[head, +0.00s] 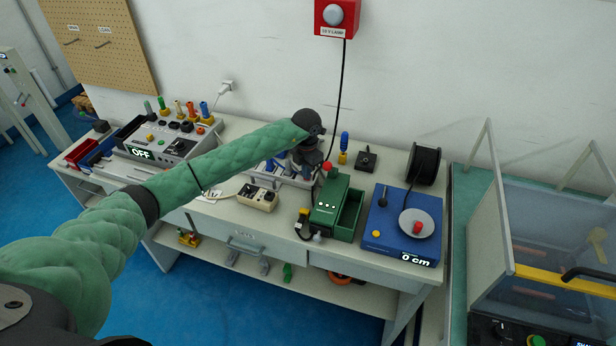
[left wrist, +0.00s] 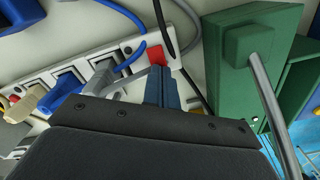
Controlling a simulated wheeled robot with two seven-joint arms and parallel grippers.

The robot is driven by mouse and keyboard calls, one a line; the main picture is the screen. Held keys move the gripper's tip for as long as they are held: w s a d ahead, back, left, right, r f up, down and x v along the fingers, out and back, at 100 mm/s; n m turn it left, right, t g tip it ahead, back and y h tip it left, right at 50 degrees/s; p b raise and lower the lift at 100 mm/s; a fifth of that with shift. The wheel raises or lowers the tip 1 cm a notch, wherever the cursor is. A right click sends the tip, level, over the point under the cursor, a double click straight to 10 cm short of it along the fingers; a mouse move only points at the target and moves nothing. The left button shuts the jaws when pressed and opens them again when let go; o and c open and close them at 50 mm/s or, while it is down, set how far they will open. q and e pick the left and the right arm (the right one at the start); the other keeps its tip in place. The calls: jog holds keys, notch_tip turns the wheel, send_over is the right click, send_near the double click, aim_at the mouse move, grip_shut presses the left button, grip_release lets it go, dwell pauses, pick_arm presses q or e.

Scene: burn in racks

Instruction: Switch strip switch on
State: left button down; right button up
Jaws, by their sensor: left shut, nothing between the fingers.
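The power strip (left wrist: 75,62) is white and runs diagonally across the upper part of the left wrist view. Its red switch (left wrist: 133,55) sits at its right end. In the head view the strip (head: 297,182) lies on the bench, partly hidden by my left arm. My left gripper (head: 308,165) is down at the strip. In the left wrist view its fingers (left wrist: 160,82) are shut and empty, with the tips right beside the red switch. I cannot tell whether they touch it. The switch's position is unclear. My right gripper is out of view.
Beige, blue and grey plugs (left wrist: 62,97) with cables fill the strip beside the switch. A green machine (head: 329,205) stands close on the right. A blue scale-like unit (head: 402,228) reads "0 cm". A panel (head: 160,145) at left reads "OFF".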

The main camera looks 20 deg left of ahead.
pick_arm(q)
jog(key=shift+f, duration=0.35)
jog(key=shift+r, duration=0.85)
jog(key=shift+r+p, duration=0.6)
jog(key=shift+r, duration=2.1)
